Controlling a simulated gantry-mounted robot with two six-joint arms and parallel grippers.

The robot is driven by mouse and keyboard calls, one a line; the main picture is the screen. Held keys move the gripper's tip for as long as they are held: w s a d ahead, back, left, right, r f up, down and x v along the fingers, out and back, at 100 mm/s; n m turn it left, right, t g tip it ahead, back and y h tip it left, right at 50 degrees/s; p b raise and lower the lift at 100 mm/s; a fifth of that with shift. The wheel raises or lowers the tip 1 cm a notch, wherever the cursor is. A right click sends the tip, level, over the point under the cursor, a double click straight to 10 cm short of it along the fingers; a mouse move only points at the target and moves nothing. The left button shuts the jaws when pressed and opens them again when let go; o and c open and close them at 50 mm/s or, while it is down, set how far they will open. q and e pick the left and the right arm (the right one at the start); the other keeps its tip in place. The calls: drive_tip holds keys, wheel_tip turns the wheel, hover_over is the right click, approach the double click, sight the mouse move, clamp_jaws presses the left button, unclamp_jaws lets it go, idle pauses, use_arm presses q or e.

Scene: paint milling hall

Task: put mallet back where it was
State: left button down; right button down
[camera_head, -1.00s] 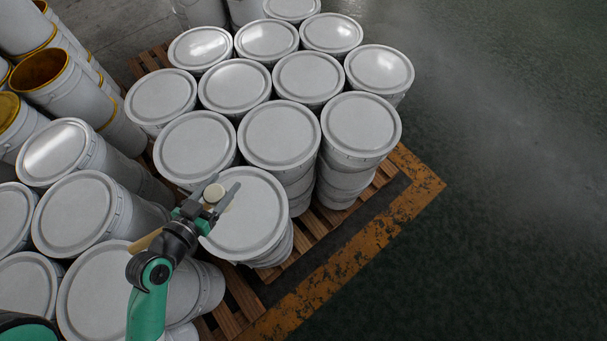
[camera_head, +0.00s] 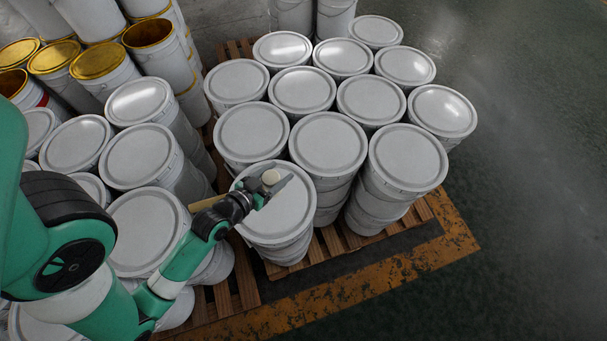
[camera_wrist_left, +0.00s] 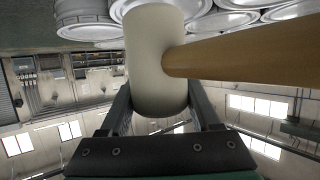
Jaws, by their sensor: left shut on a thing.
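The mallet has a pale cream cylindrical head (camera_head: 271,177) and a light wooden handle (camera_head: 205,202). In the wrist view its head (camera_wrist_left: 152,62) fills the middle, and its handle (camera_wrist_left: 250,52) runs off to the right. My left gripper (camera_head: 273,184) is shut on the mallet head, with one finger on each side. It is over the lid of the nearest white bucket (camera_head: 282,217) on the pallet. I cannot tell the gap between mallet and lid. Part of the handle is hidden behind my wrist. My right gripper is in neither view.
White lidded buckets stand in stacks on a wooden pallet (camera_head: 248,288). A worn yellow floor line (camera_head: 345,297) borders the pallet. The dark green floor (camera_head: 530,210) on the right is clear.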

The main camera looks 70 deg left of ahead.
use_arm(q)
drive_tip(key=shift+w+a+f+b, duration=0.35)
drive_tip(key=shift+w+f+b, duration=0.4)
drive_tip(key=shift+w+f, duration=0.9)
drive_tip(key=shift+w+a+f+b, duration=0.4)
drive_tip(key=shift+w+f+b, duration=0.35)
drive_tip(key=shift+w+f, duration=0.95)
drive_tip(key=shift+w+a+f+b, duration=0.35)
drive_tip(key=shift+w+f+b, duration=0.6)
drive_tip(key=shift+f, duration=1.15)
drive_tip(key=shift+w+f, duration=0.1)
drive_tip(key=shift+w, duration=0.1)
drive_tip(key=c, duration=0.6)
unclamp_jaws()
drive_tip(key=shift+f, duration=0.15)
drive_tip(key=o, duration=0.5)
